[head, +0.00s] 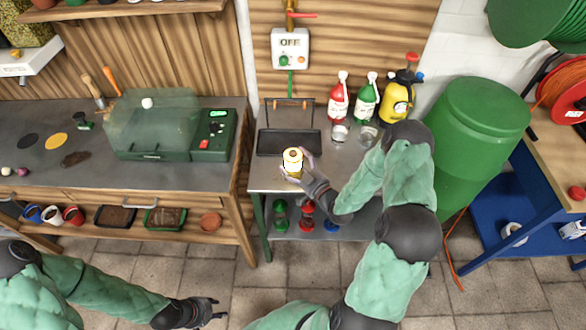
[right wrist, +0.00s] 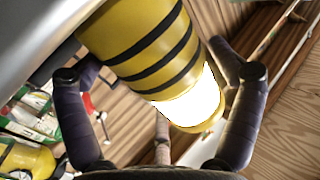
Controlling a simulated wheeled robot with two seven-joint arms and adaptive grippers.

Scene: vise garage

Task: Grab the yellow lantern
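The yellow lantern (head: 292,160) is upright over the front part of the small metal sink table, with a bright glowing section. In the right wrist view the lantern (right wrist: 150,50) is yellow with black bands and a white glowing end, and it lies between the fingers. My right gripper (head: 299,171) reaches around the lantern from the front right. Its dark fingers are spread, with gaps visible between the front fingers and the lantern. Whether any rear finger touches it is unclear. My left gripper (head: 208,311) is low at the bottom of the head view, empty, fingers apart.
A red bottle (head: 339,101), a green bottle (head: 366,103) and a yellow sprayer (head: 399,98) stand at the table's back right. A dark sink tray (head: 288,143) lies behind the lantern. A green barrel (head: 470,130) is to the right, a wooden workbench (head: 50,185) to the left.

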